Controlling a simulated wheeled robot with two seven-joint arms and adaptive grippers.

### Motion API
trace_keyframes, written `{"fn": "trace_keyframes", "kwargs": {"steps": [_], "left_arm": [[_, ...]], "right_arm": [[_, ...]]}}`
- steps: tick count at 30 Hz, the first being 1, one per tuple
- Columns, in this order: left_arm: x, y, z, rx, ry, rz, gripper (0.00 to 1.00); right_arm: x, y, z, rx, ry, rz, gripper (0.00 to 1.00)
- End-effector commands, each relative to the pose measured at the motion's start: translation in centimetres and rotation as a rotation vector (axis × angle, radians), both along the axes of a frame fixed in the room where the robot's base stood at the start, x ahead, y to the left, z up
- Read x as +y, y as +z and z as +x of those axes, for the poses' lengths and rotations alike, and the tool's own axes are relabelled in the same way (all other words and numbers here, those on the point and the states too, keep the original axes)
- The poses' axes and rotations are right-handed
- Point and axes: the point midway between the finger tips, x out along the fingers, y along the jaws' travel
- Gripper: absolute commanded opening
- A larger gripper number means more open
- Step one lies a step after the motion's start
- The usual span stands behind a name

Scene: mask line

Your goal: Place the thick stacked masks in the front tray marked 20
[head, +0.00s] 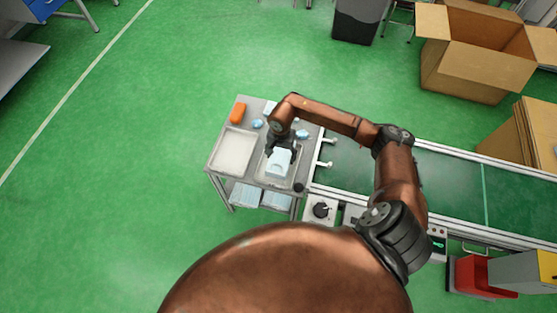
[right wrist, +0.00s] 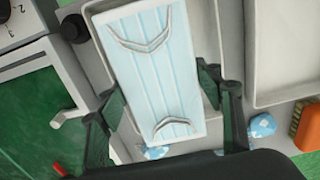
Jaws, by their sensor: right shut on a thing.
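A light blue stack of masks (right wrist: 155,80) with white ear loops lies between the two fingers of my right gripper (right wrist: 163,90), which is shut on its long sides. In the head view the stack (head: 279,164) is at or just above the right-hand tray (head: 298,172) on the grey cart. I cannot tell whether it touches the tray floor. My right gripper (head: 281,146) reaches it from the far side. The left-hand tray (head: 234,152) is empty; it also shows in the right wrist view (right wrist: 285,50). No tray marking is readable. My left gripper is not in view.
An orange block (head: 238,113) and small blue crumpled items (head: 257,124) lie on the cart's far part. More blue masks (head: 245,194) lie on its lower shelf. A green conveyor (head: 450,180) adjoins on the right. Open green floor (head: 120,180) lies to the left.

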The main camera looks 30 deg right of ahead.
Motion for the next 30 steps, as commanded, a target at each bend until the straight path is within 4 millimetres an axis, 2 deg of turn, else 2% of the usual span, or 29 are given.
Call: {"fn": "trace_keyframes", "kwargs": {"steps": [4,9,21,22,30], "left_arm": [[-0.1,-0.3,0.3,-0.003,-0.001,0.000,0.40],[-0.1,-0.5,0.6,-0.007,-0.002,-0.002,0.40],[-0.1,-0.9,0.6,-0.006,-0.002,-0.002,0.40],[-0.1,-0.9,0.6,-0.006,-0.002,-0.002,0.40],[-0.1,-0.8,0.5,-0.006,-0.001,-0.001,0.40]], "right_arm": [[0.5,-1.3,0.8,0.002,0.001,0.002,0.36],[0.4,-3.8,0.6,0.003,0.000,0.002,0.36],[0.3,-4.4,0.7,-0.001,0.001,-0.001,0.36],[0.3,-4.3,0.7,-0.001,0.001,-0.001,0.61],[0.3,-4.2,0.6,0.000,0.001,0.000,0.78]]}}
